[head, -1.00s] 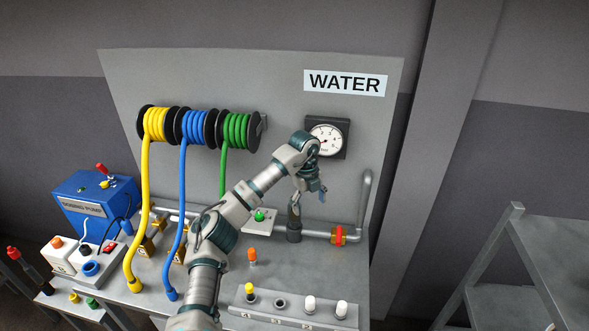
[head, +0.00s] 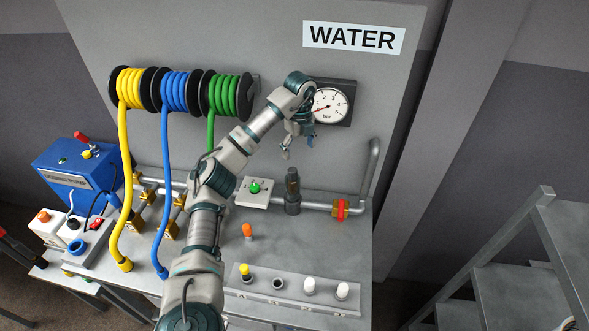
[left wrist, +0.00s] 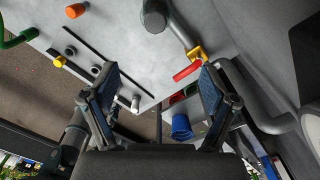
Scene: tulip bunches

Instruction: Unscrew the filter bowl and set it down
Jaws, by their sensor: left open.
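The filter bowl (head: 293,188) is a dark, see-through upright cylinder in the pipe line at the back of the bench. Its dark end also shows at the top of the left wrist view (left wrist: 155,16). My left gripper (head: 298,148) is open and empty, above the bowl and in front of the gauge, apart from both. In the left wrist view its two fingers (left wrist: 158,95) stand wide apart with nothing between them. My right gripper is not in view.
A red-handled valve (head: 341,210) sits right of the bowl, and a plate with a green knob (head: 254,189) left of it. A numbered rack (head: 293,285) with capped pieces lies along the front. An orange-topped peg (head: 248,231) stands mid-bench. Bare bench lies around it.

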